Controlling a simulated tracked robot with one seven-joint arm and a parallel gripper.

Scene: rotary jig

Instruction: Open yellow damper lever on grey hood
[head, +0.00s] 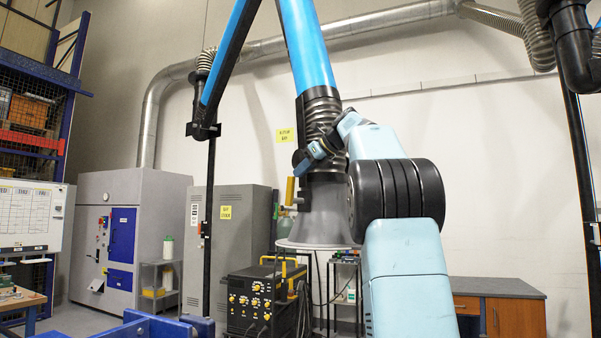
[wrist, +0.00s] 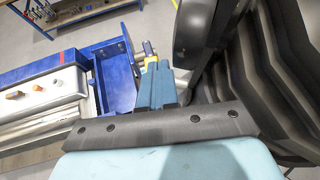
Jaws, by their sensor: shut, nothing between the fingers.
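The grey hood (head: 318,218) hangs under a ribbed duct and a blue extraction arm in the head view. A narrow yellow upright piece (head: 290,190), which looks like the damper lever, shows at the hood's left side. My gripper (head: 300,165) is shut and empty, in front of the hood's upper part and just above the yellow piece. In the wrist view my gripper (wrist: 157,68) points up the picture, with a small yellow piece (wrist: 149,49) just beyond its tips. I cannot tell whether they touch. A dark ribbed body fills the right side there.
A black-and-yellow welding unit (head: 262,300) stands below left of the hood. Grey cabinets (head: 235,240) stand behind it. A blue bench frame (head: 150,325) is at the lower front and also shows in the wrist view (wrist: 115,80). A wooden desk (head: 510,310) stands right.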

